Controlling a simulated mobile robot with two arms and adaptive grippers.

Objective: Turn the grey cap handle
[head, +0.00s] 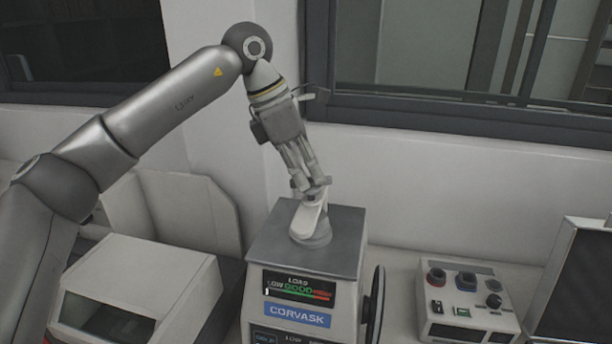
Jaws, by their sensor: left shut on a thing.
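The mounting press (347,232) stands at the lower middle of the head view, with a dark grey top and a front display reading LOAD, GOOD and CORVASK. The grey cap handle (309,222) rises from the round cap on its top. My left gripper (311,192) comes down from above and is shut on the handle's upper end. The fingers hide part of that end. My right gripper is not in view.
A white box-like machine (150,270) with a dark window stands left of the press. A control box (466,300) with knobs and buttons stands to the right, with a dark screen (580,290) beyond it. A wall and window frame (450,113) are behind.

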